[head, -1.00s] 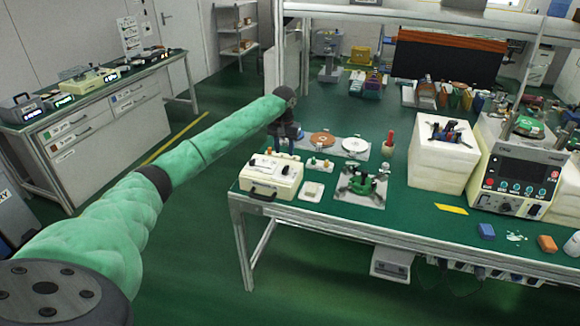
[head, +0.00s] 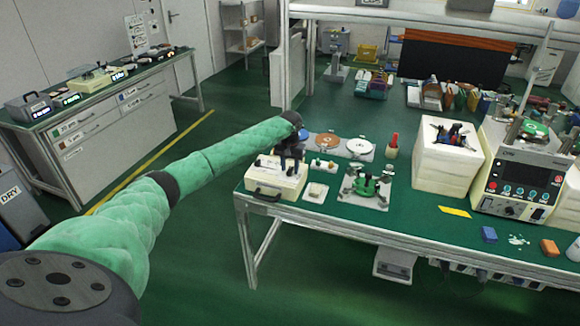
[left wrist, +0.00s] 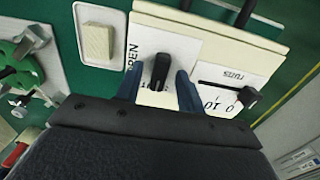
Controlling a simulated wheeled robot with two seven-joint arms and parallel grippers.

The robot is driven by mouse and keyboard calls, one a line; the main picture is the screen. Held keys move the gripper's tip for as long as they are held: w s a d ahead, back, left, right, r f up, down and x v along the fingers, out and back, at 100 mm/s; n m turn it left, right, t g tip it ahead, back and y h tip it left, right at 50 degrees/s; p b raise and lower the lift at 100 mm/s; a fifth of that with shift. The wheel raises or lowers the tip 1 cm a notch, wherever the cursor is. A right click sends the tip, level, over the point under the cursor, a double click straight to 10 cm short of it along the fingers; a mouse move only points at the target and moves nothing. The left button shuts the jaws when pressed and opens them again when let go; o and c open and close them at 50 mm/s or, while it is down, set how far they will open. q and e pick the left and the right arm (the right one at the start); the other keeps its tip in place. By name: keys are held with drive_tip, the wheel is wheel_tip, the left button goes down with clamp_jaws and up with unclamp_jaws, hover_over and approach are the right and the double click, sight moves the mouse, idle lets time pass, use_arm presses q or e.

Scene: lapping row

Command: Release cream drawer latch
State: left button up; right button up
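The cream drawer unit (head: 262,180) stands at the near left corner of the green bench, with a dark handle (head: 264,195) on its front. In the left wrist view its cream top (left wrist: 205,38) carries a white panel marked OPEN, with a black latch lever (left wrist: 161,70) and a black slider knob (left wrist: 248,97). My left gripper (head: 287,164) is low over the unit. In the left wrist view its two blue fingers (left wrist: 159,84) are apart, one on each side of the latch lever. I cannot tell whether they touch it. My right gripper is out of view.
A small pale block (head: 315,192) and a green-armed fixture (head: 367,186) are right of the unit. Discs on a plate (head: 341,147) lie behind, near a red-handled tool (head: 392,146). White blocks (head: 446,168) stand farther right. The bench's front edge is close.

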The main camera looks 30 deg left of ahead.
use_arm(q)
clamp_jaws()
